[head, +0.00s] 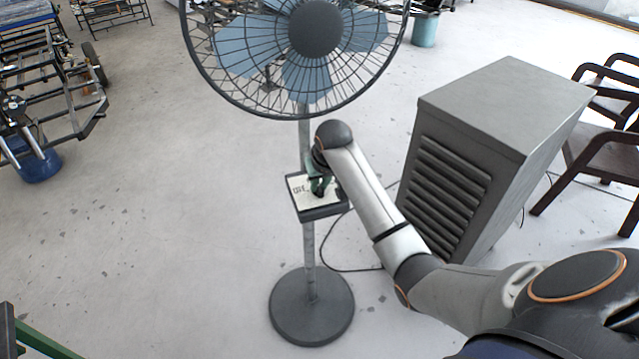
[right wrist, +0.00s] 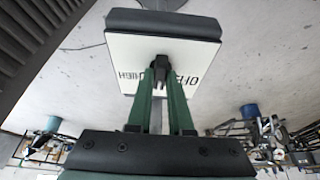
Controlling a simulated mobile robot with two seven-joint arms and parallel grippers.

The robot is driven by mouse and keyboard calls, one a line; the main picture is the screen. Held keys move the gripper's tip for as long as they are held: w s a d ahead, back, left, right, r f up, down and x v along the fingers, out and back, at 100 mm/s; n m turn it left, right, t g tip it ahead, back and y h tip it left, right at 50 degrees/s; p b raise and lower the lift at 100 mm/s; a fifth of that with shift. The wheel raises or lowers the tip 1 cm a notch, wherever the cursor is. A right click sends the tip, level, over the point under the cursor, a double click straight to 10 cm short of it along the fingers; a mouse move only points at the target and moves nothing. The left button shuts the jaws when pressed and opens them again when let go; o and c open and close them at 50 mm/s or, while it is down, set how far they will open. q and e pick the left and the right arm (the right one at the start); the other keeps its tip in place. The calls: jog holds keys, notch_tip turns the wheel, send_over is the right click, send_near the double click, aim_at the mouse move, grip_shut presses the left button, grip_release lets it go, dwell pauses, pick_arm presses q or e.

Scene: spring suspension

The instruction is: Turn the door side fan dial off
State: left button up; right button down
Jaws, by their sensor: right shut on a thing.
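The fan (head: 315,28) stands on a grey pole with a round base (head: 311,306). A small control box (head: 318,212) with a white panel is mounted on the pole. In the right wrist view the white panel (right wrist: 187,48) carries "OFF" and "HIGH" lettering, upside down. The dark dial (right wrist: 160,66) is on this panel, between the green fingertips. My right gripper (head: 319,186) is at the panel and shut on the dial; its fingers also show in the right wrist view (right wrist: 160,82). The fingers partly hide the dial and the lettering, so its setting cannot be read.
A grey louvred cabinet (head: 500,135) stands right of the fan, close to my right arm. Dark chairs (head: 597,150) are beyond it. A cable runs over the floor by the pole. Metal carts (head: 60,100) and a blue bucket (head: 38,165) are at left. Floor left of the fan is clear.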

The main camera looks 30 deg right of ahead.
jog(key=shift+d+n, duration=0.1)
jog(key=shift+n, duration=0.3)
jog(key=n+y, duration=0.1)
jog(key=n, duration=0.1)
jog(key=n+y, duration=0.1)
jog(key=n, duration=0.1)
jog(key=shift+d+n, duration=0.2)
jog(key=shift+n, duration=0.1)
jog(key=n+y, duration=0.1)
jog(key=n, duration=0.2)
jog(key=n+y, duration=0.1)
jog(key=n, duration=0.2)
jog(key=shift+w+d+g, duration=0.1)
jog(key=shift+g, duration=0.3)
jog(key=shift+n, duration=0.4)
jog(key=c, duration=0.8)
grip_release()
jog(key=b+v, duration=0.1)
jog(key=v, duration=1.1)
jog(key=shift+d+r, duration=0.2)
jog(key=shift+r, duration=0.1)
jog(key=shift+f, duration=0.1)
